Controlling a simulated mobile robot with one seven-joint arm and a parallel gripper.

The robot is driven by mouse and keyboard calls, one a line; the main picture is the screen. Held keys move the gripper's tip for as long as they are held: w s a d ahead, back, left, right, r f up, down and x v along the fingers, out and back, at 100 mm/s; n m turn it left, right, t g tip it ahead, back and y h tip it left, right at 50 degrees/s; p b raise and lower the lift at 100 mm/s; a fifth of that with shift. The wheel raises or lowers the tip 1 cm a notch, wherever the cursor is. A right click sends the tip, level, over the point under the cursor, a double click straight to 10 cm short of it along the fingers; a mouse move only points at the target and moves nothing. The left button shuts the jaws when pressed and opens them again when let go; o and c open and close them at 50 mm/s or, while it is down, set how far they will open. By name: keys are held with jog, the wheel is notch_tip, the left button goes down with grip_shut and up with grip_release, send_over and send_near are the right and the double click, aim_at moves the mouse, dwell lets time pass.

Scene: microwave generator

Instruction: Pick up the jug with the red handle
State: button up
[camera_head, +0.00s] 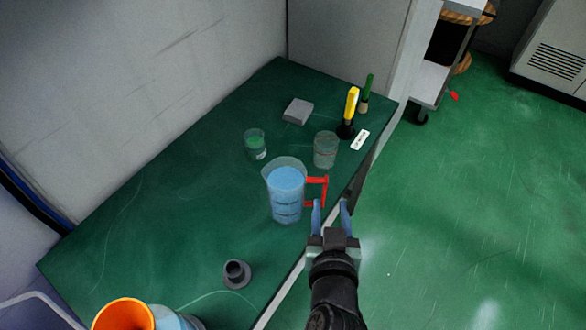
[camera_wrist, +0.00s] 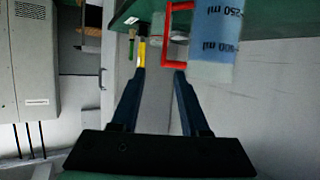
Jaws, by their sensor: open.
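The jug (camera_head: 286,195) is clear, holds blue liquid and has a red handle (camera_head: 319,191) on its right side. It stands upright on the green table (camera_head: 150,190) near the right edge. My gripper (camera_head: 331,204) is open and empty, just right of and below the handle in the head view, by the table edge. In the wrist view, the jug (camera_wrist: 214,40) is at the upper right, cut off by the frame. Its red handle (camera_wrist: 167,40) shows above and between the open fingertips (camera_wrist: 160,72). I see no contact between the fingers and the handle.
Yellow (camera_head: 351,104) and green-handled tools, a grey block (camera_head: 298,111), a small dark cup (camera_head: 237,273) and an orange funnel-like rim (camera_head: 124,314) are also on the table.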

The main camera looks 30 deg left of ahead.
aim_at(325, 178)
jog(key=x, duration=0.8)
jog(key=f+x, duration=0.1)
jog(key=x, duration=0.3)
jog(key=shift+a+f, duration=0.1)
jog(key=shift+a, duration=0.25)
grip_shut()
dwell(0.9)
jog(key=shift+r, duration=0.2)
